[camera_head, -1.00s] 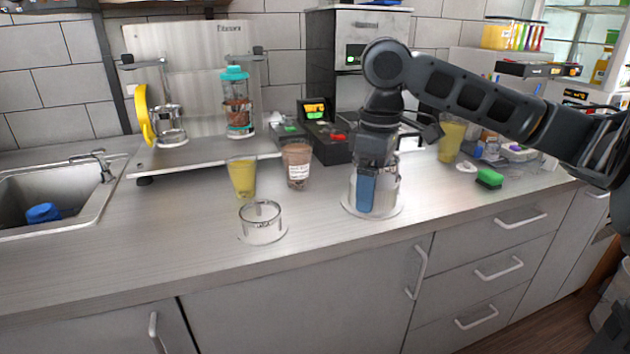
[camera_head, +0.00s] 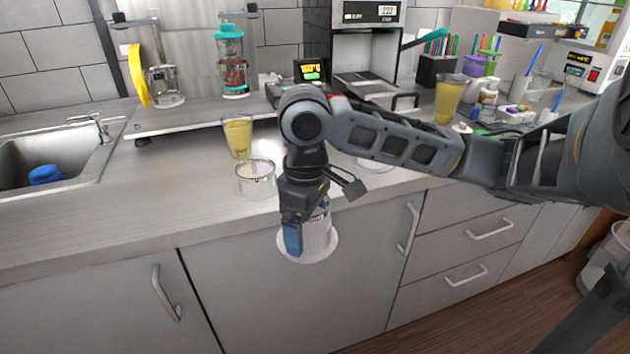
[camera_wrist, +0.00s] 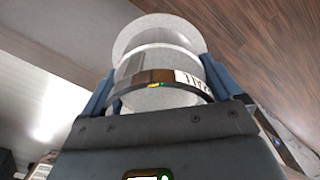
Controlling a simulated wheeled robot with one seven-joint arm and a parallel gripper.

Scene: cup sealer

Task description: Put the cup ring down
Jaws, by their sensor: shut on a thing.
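The cup ring (camera_head: 318,246), a clear cylinder with a wide pale flange at its lower end, is held in my gripper (camera_head: 307,232). In the head view it hangs in front of the counter's front edge, against the cabinet fronts. In the wrist view (camera_wrist: 160,62) the ring lies between my two blue fingers (camera_wrist: 157,92), which are shut on its sides. A dark band with white lettering, only partly readable, crosses it. Wooden floor shows beyond it there. The ring's far side is hidden.
A second clear ring (camera_head: 255,181) stands on the counter (camera_head: 120,215), left of my gripper. A yellow cup (camera_head: 238,138) is behind it. A pale round thing (camera_head: 376,164) is partly hidden by my arm. The sink (camera_head: 60,165) is far left; the left counter is clear.

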